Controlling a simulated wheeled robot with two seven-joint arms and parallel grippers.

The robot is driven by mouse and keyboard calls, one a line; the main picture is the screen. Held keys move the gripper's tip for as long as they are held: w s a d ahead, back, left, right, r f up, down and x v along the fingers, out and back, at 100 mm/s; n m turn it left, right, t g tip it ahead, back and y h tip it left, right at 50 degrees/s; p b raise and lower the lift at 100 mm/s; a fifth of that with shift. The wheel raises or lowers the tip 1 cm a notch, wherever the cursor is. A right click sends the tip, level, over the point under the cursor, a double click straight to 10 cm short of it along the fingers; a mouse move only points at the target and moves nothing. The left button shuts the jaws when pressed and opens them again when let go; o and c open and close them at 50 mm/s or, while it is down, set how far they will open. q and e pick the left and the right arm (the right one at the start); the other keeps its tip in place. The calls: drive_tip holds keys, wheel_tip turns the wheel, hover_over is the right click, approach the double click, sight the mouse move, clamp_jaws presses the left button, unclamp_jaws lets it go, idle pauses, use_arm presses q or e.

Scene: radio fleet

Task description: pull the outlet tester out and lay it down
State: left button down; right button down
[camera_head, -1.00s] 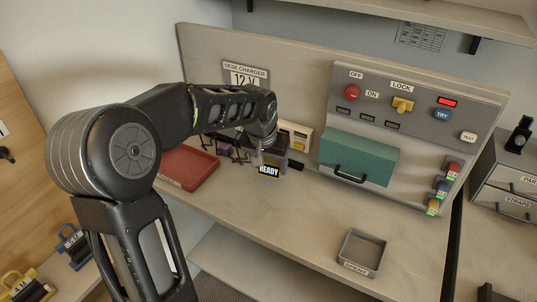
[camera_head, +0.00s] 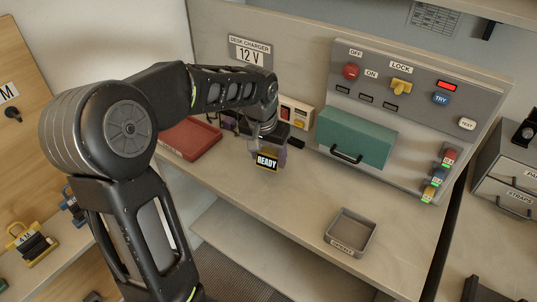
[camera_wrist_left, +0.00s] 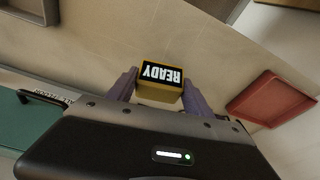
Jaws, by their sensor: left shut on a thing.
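The outlet tester is a yellow block with a black face reading READY (camera_head: 266,162). It also shows in the left wrist view (camera_wrist_left: 158,83), between two purple fingers. My left gripper (camera_head: 269,150) is shut on it, and the hand hides much of the tester in the head view. The tester appears above the bench, in front of the cream outlet box (camera_head: 297,114) and apart from it. The exact gap beneath it is hard to judge. My right gripper is not seen.
A red tray (camera_head: 190,153) lies at the left of the bench, and a grey labelled tray (camera_head: 343,248) at the front right. A green drawer-like box (camera_head: 357,137) sticks out from the control panel (camera_head: 447,68). The bench between the trays looks clear.

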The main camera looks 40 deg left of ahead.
use_arm(q)
drive_tip(key=shift+s+b+x, duration=0.25)
drive_tip(key=shift+b+x, duration=0.6)
drive_tip(key=shift+x, duration=0.25)
drive_tip(key=shift+s+b+x, duration=0.25)
drive_tip(key=shift+b+x, duration=0.65)
drive_tip(key=shift+x, duration=0.25)
drive_tip(key=shift+s+b+x, duration=0.25)
drive_tip(key=shift+b+x, duration=0.6)
drive_tip(key=shift+x, duration=0.25)
drive_tip(key=shift+d+f, duration=0.1)
drive_tip(key=shift+f, duration=0.1)
drive_tip(key=shift+c, duration=1.6)
unclamp_jaws()
drive_tip(key=v, duration=0.8)
drive_tip(key=shift+d, duration=0.1)
drive_tip(key=shift+f, duration=0.1)
